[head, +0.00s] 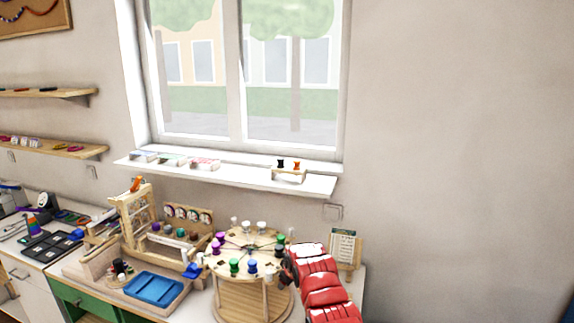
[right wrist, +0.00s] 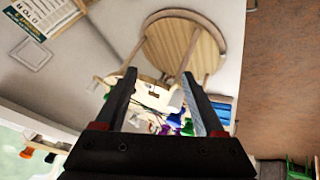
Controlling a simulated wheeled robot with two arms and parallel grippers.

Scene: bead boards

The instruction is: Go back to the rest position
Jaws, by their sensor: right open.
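My right arm, in red, comes in from the lower right of the head view. Its dark gripper (head: 288,264) is at the right edge of the round wooden bead stand (head: 228,268). In the right wrist view the two fingers of the right gripper (right wrist: 160,74) are apart with nothing held between them. The stand (right wrist: 205,50) shows beyond the fingers there, with coloured spools (right wrist: 178,122) partly hidden behind the gripper. Whether the gripper touches the stand, I cannot tell. My left gripper is in neither view.
A blue tray (head: 155,288) and a wooden frame (head: 134,212) stand left of the bead stand. A small sign (head: 343,246) stands behind my right arm. A window sill (head: 240,176) holds small racks above. The wall at right is bare.

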